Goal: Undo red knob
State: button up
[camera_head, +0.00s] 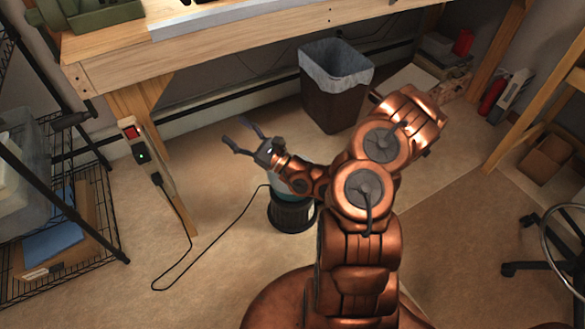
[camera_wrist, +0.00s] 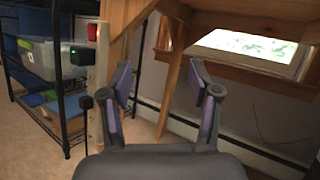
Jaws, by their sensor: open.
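The red knob (camera_head: 132,132) is a small red block at the top of a pale strip fixed to the wooden bench leg, left of my gripper. A black socket with a green light (camera_head: 142,156) sits just below it. In the wrist view the red knob (camera_wrist: 92,32) shows small at the upper left, partly beside a wooden post, with the green light (camera_wrist: 74,51) lower left. My gripper (camera_head: 236,131) is open and empty, apart from the knob. In the wrist view its fingers (camera_wrist: 160,78) are spread, with nothing between them.
A black plug (camera_head: 157,179) hangs below the socket; its cable loops over the floor to a dark canister (camera_head: 291,216). The workbench (camera_head: 200,55) overhangs at the back. A wire shelf (camera_head: 100,205) stands left, a lined bin (camera_head: 335,90) behind. The floor between is mostly clear.

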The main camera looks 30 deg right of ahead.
jog(key=s+d+f+m+h+b, duration=0.1)
jog(key=d+f+m+h+b, duration=0.1)
jog(key=d+f+h, duration=0.3)
jog(key=s+d+f+m+g+h+b, duration=0.1)
jog(key=d+f+m+h, duration=0.3)
jog(key=f, duration=0.9)
jog(key=s+d+f+m+g+h+b, duration=0.1)
jog(key=s+d+f+m+h+b, duration=0.1)
jog(key=d+f, duration=0.6)
jog(key=shift+s+d+f+m+h+b, duration=0.15)
jog(key=shift+f+m+h+b, duration=0.1)
jog(key=shift+f+m+h, duration=0.4)
jog(key=shift+s+d+f+m+h+b, duration=0.15)
jog(key=shift+f+m+h+b, duration=0.15)
jog(key=shift+m+h, duration=0.65)
jog(key=shift+w+d+b, duration=0.25)
jog(key=shift+w+b, duration=0.35)
jog(key=shift+w, duration=0.65)
jog(key=shift+w+d+b, duration=0.3)
jog(key=shift+w+b, duration=0.25)
jog(key=shift+w, duration=0.75)
jog(key=shift+w+d+b, duration=0.25)
jog(key=shift+w+b, duration=0.35)
jog(key=shift+w, duration=0.65)
jog(key=shift+r, duration=0.1)
jog(key=shift+c, duration=0.4)
grip_shut()
jog(key=shift+n, duration=0.3)
